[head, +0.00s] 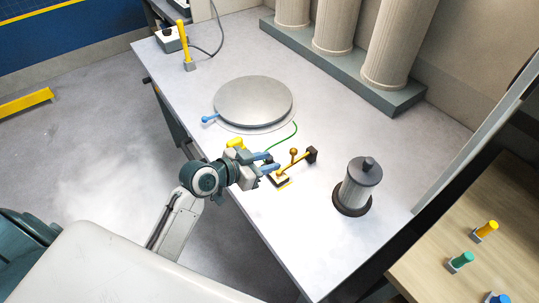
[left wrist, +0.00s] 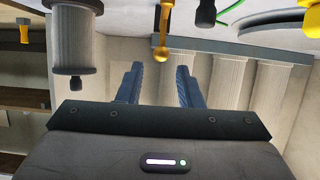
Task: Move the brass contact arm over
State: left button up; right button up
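The brass contact arm (head: 296,164) is a thin golden bar on the white bench, with a ball knob standing on it. One end is at a dark block (head: 311,155), the other near a dark base (head: 281,182) with a yellow edge. In the left wrist view the brass arm's ball (left wrist: 161,53) shows at top centre, beyond the fingers. My left gripper (head: 268,163) is open with its blue fingers apart, just left of the brass arm. Its fingers (left wrist: 156,84) show nothing between them. My right gripper is not in view.
A grey round plate (head: 253,100) with a blue knob lies behind. A ribbed jar (head: 358,187) with a dark lid stands to the right. A green wire (head: 285,139) runs near my gripper. Ribbed columns (head: 400,45) line the back. The bench front right is clear.

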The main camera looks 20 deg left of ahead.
aim_at(294, 149)
pick_arm(q)
jog(key=shift+h, duration=0.3)
jog(key=b+x, duration=0.1)
jog(key=x, duration=0.1)
jog(key=b+x, duration=0.1)
jog(key=x, duration=0.2)
jog(key=b+x, duration=0.1)
jog(key=x, duration=0.2)
jog(key=shift+w+r, duration=0.3)
jog(key=shift+w, duration=0.1)
jog(key=c, duration=0.5)
jog(key=shift+w+d+r+p, duration=0.15)
jog(key=shift+w+r+p, duration=0.2)
jog(key=shift+r, duration=0.15)
jog(key=shift+w+d+r+p, duration=0.2)
jog(key=shift+r+p, duration=0.15)
jog(key=shift+r, duration=0.15)
jog(key=shift+w+d+r, duration=0.15)
jog(key=shift+w+r, duration=0.05)
jog(key=shift+w+r, duration=0.1)
